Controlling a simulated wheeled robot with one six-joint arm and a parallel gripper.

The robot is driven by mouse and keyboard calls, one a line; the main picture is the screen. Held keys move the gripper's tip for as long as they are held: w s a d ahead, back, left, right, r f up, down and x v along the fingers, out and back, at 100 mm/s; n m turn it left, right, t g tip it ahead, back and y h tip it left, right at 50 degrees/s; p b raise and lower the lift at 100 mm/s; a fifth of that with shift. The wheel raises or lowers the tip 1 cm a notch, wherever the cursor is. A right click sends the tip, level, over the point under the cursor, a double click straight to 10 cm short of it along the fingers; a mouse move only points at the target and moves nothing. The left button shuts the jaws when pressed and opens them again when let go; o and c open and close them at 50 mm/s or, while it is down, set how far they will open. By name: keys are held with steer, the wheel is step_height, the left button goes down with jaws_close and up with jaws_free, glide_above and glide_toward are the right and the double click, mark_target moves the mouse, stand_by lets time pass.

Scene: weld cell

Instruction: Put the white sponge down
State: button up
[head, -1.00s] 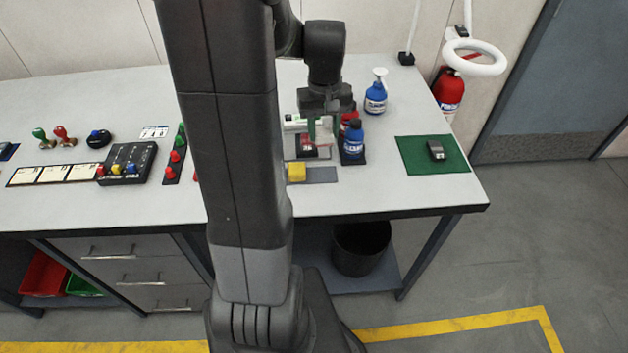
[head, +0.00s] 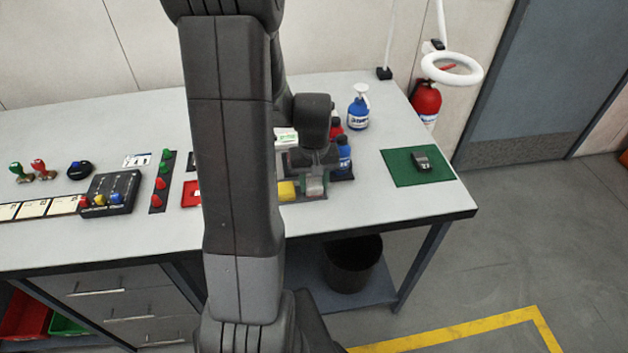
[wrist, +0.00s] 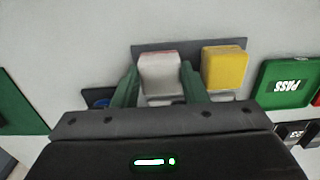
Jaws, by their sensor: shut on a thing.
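My gripper (wrist: 160,88) is shut on the white sponge (wrist: 160,70), with a green finger on each side of it. The sponge is over the grey mat (wrist: 192,46), beside the yellow sponge (wrist: 225,67). I cannot tell whether it touches the mat. In the head view my gripper (head: 314,178) is low at the right part of the mat (head: 293,200), just right of the yellow sponge (head: 287,191). The white sponge is partly hidden by my gripper there.
A green mat (head: 402,168) with a dark device (head: 422,161) lies right. The front table edge is near.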

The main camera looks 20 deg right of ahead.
mark_target(314, 185)
steer(key=shift+f, duration=0.1)
steer(key=o, duration=0.9)
step_height(314, 185, up, 12)
steer(key=shift+r, duration=0.15)
step_height(314, 185, down, 13)
steer(key=shift+r, duration=1.8)
